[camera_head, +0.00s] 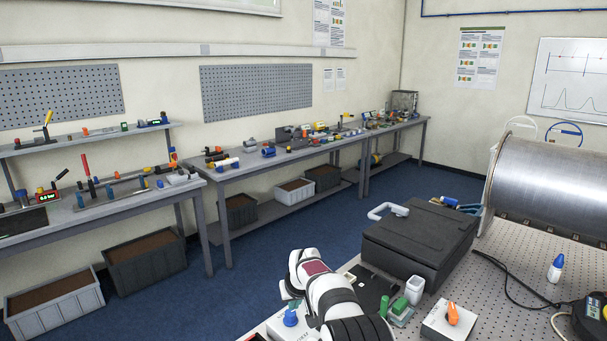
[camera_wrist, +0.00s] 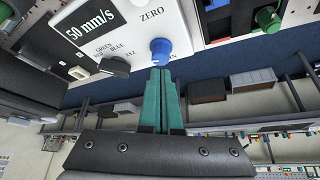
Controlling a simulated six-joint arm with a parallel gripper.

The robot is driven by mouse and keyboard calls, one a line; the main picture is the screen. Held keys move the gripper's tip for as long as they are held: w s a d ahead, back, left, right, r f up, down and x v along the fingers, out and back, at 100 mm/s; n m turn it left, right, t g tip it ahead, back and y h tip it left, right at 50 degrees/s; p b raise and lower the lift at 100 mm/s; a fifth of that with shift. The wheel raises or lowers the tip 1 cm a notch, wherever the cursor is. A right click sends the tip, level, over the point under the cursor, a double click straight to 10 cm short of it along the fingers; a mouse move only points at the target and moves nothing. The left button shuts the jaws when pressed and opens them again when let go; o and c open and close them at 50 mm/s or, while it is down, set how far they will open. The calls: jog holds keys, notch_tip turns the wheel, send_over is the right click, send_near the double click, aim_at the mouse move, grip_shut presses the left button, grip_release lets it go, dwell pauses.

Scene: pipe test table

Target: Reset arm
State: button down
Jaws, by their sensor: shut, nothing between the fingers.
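In the wrist view my gripper (camera_wrist: 161,72) has its two green fingers pressed together with nothing between them. The fingertips are very close to a blue knob (camera_wrist: 160,50) on a white control box (camera_wrist: 185,20); I cannot tell if they touch it. The box has a black display reading 50 mm/s (camera_wrist: 92,27), a ZERO label and a black selector knob (camera_wrist: 113,66). In the head view my white arm is at the bottom centre.
A closed black case (camera_head: 420,235) stands right of my arm on the perforated table (camera_head: 520,275). Green blocks, a white cup (camera_head: 414,289) and an orange switch box (camera_head: 447,320) are near it. A large metal cylinder (camera_head: 555,185), a cable and a small bottle (camera_head: 556,268) lie further right.

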jog(key=s+d+r+m+g, duration=0.1)
jog(key=s+d+r, duration=0.1)
jog(key=s+r, duration=0.35)
jog(key=s+d+r+m+g, duration=0.1)
jog(key=s+d+r+m, duration=0.1)
jog(key=s, duration=0.6)
jog(key=s+d+r+m+g, duration=0.1)
jog(key=s+d+r, duration=0.25)
jog(key=s, duration=0.35)
jog(key=s+f+m+g, duration=0.1)
jog(key=s+m, duration=0.1)
jog(key=s, duration=1.2)
jog(key=s+d+m+g, duration=0.1)
jog(key=s+m, duration=0.1)
jog(key=s, duration=1.2)
jog(key=shift+s+d+f+m+g, duration=0.2)
jog(key=shift+s+f+m+g, duration=0.1)
jog(key=shift+f+g, duration=0.1)
